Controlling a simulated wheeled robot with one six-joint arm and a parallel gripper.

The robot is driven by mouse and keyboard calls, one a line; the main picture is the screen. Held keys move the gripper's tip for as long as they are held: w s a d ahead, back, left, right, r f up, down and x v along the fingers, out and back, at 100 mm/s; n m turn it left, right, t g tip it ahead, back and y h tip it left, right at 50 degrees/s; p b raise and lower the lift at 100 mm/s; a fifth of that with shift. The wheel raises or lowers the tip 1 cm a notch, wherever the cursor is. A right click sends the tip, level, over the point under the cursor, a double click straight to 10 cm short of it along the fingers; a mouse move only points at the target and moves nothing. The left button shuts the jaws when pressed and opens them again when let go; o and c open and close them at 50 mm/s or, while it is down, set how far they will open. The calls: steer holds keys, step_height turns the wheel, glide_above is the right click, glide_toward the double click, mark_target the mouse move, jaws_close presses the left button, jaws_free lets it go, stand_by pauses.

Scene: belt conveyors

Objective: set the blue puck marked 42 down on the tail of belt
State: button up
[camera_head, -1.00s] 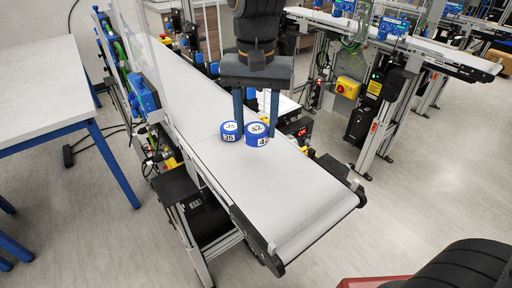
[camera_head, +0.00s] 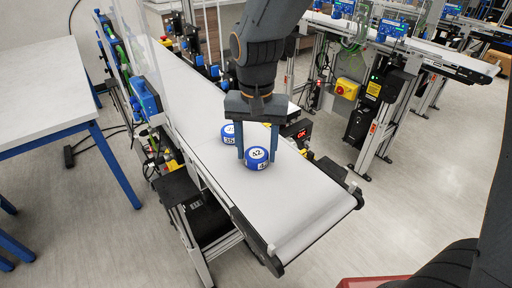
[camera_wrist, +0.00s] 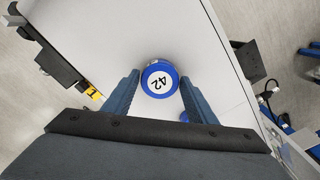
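The blue puck marked 42 (camera_head: 257,158) is between my gripper's fingertips over the near part of the white belt (camera_head: 295,205). The belt's rounded near end (camera_head: 318,228) is bare.
A second blue puck, marked 35 (camera_head: 229,134), stands on the belt just behind and left of puck 42. It shows only as a blue sliver in the wrist view (camera_wrist: 184,116). A white table (camera_head: 40,85) is at left; another conveyor (camera_head: 440,55) runs at back right.

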mark_target(256, 154)
steer(key=shift+o, duration=1)
step_height(256, 154, up, 12)
steer(key=b, duration=0.2)
steer(key=shift+r+b, duration=0.2)
steer(key=shift+b, duration=0.2)
